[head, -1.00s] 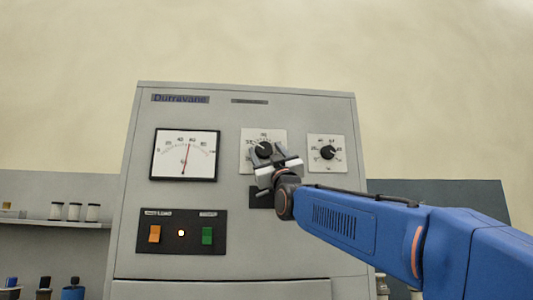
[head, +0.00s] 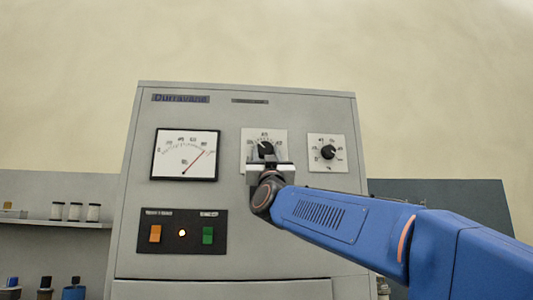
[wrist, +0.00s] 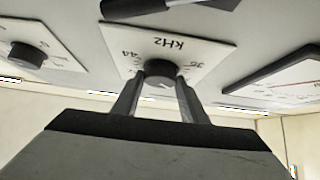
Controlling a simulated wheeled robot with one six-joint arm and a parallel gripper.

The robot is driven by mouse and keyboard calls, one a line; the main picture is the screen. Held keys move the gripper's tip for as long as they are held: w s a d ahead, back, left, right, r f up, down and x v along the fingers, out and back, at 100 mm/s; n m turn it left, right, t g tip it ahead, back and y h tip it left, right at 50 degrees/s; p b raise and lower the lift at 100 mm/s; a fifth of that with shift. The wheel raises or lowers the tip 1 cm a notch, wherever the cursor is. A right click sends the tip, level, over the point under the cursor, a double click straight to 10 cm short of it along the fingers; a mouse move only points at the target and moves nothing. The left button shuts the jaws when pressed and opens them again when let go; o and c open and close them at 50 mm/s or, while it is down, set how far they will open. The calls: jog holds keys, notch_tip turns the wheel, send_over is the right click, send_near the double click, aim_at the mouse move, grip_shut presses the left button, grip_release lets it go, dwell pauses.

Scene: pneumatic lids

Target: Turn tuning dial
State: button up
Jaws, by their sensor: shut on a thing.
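The tuning dial (head: 265,148) is a black knob on a white scale plate on the grey cabinet front. In the wrist view the dial (wrist: 160,70) sits on a plate marked kHz. My gripper (head: 266,160) is at the dial from below, its two fingers on either side of the knob and shut on it; the fingers (wrist: 160,85) also show in the wrist view. Part of the plate is hidden behind the gripper. The meter (head: 185,155) left of the dial has its red needle leaning to the right.
A smaller black knob (head: 327,152) is on a white plate to the right. Below the meter, a dark panel (head: 181,246) carries an orange switch (head: 155,233), a lit lamp (head: 182,233) and a green switch (head: 207,235). Jars (head: 74,212) stand on a shelf at the left.

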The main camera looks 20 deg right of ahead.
jog(key=m+h, duration=0.2)
jog(key=shift+a+r+m+g, duration=0.1)
jog(key=shift+m+g, duration=0.2)
jog(key=shift+m, duration=0.1)
jog(key=shift+h, duration=0.4)
jog(key=o, duration=1)
jog(key=shift+o, duration=0.2)
jog(key=v, duration=1.7)
jog(key=shift+s, duration=0.25)
jog(key=shift+y, duration=0.3)
